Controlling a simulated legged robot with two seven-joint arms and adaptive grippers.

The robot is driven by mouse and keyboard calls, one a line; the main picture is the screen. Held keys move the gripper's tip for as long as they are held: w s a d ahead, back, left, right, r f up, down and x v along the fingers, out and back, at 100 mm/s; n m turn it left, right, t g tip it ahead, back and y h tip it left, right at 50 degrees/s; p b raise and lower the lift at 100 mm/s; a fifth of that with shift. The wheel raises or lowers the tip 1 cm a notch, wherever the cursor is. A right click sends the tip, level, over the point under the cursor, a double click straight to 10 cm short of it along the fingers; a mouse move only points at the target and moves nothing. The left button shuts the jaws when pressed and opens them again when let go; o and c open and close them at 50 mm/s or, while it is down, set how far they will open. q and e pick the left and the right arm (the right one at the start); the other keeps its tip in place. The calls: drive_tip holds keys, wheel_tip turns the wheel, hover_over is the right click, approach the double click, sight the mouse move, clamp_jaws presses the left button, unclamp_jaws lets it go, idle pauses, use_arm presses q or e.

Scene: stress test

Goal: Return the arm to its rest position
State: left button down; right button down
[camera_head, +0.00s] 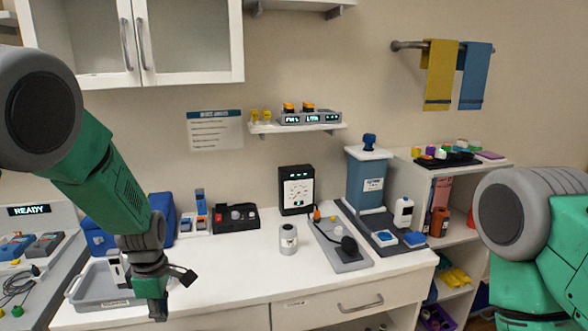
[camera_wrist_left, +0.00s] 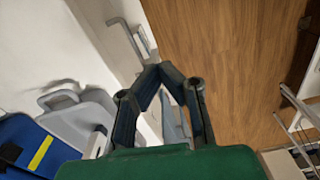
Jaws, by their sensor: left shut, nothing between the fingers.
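My left arm (camera_head: 100,175), green and grey, comes in from the left and bends down over the front left of the white counter. My left gripper (camera_head: 157,313) points down near the counter's front edge, beside the grey tray. In the left wrist view its dark fingers (camera_wrist_left: 160,70) meet at the tips, with nothing between them. My right arm (camera_head: 540,235) shows at the right edge; its gripper is out of view.
The grey tray (camera_head: 88,286) lies close left of the gripper, with a blue case (camera_head: 165,207) behind. A white canister (camera_head: 288,239) and a grey board (camera_head: 350,262) stand farther right. Drawer handles are below the counter edge. Wooden floor (camera_wrist_left: 230,60) is open in front.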

use_arm(q)
drive_tip(key=s+a+f+m+b, duration=0.2)
drive_tip(key=s+f+m+b, duration=0.6)
drive_tip(key=s+f, duration=1.1)
drive_tip(key=s+d+f+m+b, duration=0.1)
drive_tip(key=s+f+m, duration=0.2)
drive_tip(key=s+m, duration=0.3)
drive_tip(key=s+d+f+m+b, duration=0.1)
drive_tip(key=s+f+m, duration=0.2)
drive_tip(key=s+m, duration=0.3)
drive_tip(key=s, duration=0.3)
drive_tip(key=shift+d+f+t, duration=0.15)
drive_tip(key=shift+d+t, duration=0.05)
drive_tip(key=shift+t, duration=0.1)
drive_tip(key=shift+s, duration=0.1)
